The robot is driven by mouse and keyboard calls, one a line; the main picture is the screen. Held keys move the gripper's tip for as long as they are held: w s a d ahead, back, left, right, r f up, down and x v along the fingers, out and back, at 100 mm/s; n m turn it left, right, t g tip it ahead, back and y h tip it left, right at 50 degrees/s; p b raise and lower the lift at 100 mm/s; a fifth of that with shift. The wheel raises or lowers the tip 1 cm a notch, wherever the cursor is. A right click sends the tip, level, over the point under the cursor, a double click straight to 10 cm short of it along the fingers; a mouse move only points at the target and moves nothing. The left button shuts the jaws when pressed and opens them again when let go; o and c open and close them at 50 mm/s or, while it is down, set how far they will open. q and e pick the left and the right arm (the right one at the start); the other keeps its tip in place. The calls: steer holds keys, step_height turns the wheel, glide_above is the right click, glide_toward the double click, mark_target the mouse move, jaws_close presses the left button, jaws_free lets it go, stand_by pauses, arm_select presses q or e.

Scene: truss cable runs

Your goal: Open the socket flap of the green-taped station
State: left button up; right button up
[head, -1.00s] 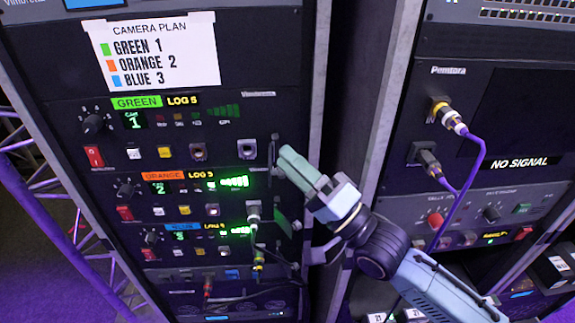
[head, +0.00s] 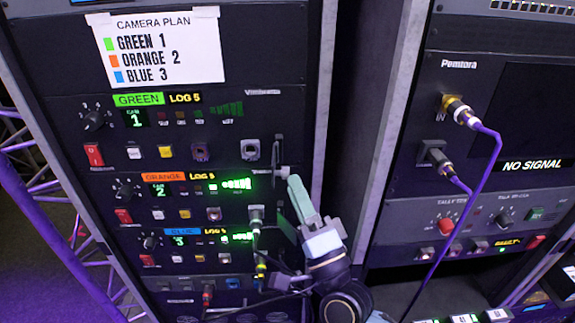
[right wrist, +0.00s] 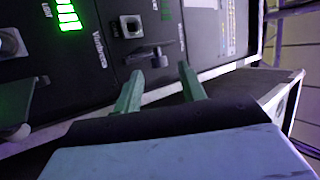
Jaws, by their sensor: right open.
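The green-taped station is the top row, marked by a green tape label (head: 138,99). Its socket (head: 250,150) is uncovered at the row's right end and also shows in the right wrist view (right wrist: 131,27). Its dark flap (head: 279,150) stands out edge-on from the panel, right of the socket, and shows in the right wrist view (right wrist: 147,52) with a small tab. My right gripper (head: 298,192) is open and empty, below and right of this flap. Its two fingers (right wrist: 160,84) are apart, with no visible contact with the flap. My left gripper is out of view.
The orange-taped station (head: 160,177) sits below, with a plug in its socket (head: 256,213) and a flap (head: 288,228) beside it. The blue-taped station (head: 182,231) is lower, with cables hanging near it. A second rack with purple cables (head: 486,170) stands at the right.

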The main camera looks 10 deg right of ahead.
mark_target(288, 173)
steer(key=shift+p+x, duration=0.4)
steer(key=shift+x, duration=1.9)
jaws_close()
